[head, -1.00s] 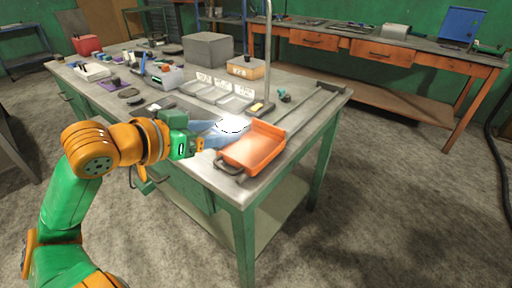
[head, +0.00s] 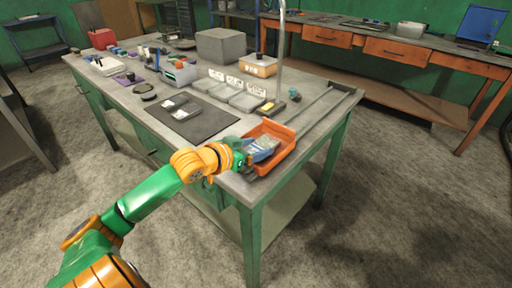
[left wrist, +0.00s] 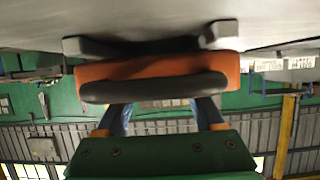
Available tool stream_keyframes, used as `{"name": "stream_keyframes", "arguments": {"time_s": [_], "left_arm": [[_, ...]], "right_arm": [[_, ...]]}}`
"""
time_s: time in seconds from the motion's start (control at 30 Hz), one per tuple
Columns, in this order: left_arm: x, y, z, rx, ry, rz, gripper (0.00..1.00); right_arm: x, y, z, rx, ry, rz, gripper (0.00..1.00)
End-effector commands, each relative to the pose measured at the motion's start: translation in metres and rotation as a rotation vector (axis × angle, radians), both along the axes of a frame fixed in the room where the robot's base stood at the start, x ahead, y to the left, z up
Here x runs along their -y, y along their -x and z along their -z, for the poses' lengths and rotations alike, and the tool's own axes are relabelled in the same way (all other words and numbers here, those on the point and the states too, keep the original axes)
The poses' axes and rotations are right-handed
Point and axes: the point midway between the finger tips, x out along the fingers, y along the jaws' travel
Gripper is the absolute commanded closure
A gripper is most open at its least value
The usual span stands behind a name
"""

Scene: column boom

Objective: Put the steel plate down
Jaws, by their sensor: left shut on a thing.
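An orange tray (head: 284,153) with a dark handle sits at the near right corner of the workbench. My left gripper (head: 262,147) reaches over its near left side, blue fingers inside the rim. The fingers are shut on a flat greyish piece, the steel plate (head: 267,142), which lies low within the tray's outline. I cannot tell whether it touches the tray floor. In the left wrist view, the tray's orange wall (left wrist: 230,68) and black handle (left wrist: 155,87) hide the fingertips and plate. My right gripper is not in view.
The grey workbench (head: 318,120) carries a dark mat (head: 205,122) with small dishes left of the tray, a thin upright pole (head: 281,50) behind it, and a grey block (head: 220,46) at the back. A second bench (head: 400,58) stands behind.

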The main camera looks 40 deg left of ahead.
Motion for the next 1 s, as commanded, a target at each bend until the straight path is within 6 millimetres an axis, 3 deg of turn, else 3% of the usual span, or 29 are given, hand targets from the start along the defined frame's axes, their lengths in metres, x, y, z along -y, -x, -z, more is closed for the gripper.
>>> {"name": "stream_keyframes", "arguments": {"time_s": [0.2, 0.23, 0.33, 0.7, 1.0], "left_arm": [[0.0, 0.0, 0.0, 0.005, 0.0, 0.0, 1.0], [0.0, 0.0, 0.002, 0.001, 0.0, 0.0, 0.25], [0.0, 0.0, 0.002, 0.001, 0.0, 0.0, 0.01], [0.0, 0.002, -0.002, 0.0, 0.002, -0.001, 0.01], [-0.003, 0.041, -0.018, -0.003, 0.007, 0.0, 0.01]], "right_arm": [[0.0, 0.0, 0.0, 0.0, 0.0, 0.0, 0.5], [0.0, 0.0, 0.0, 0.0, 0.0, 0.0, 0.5], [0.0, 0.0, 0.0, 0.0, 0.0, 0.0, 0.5], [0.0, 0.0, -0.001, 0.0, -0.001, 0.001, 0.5], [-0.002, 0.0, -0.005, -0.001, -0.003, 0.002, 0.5]]}}
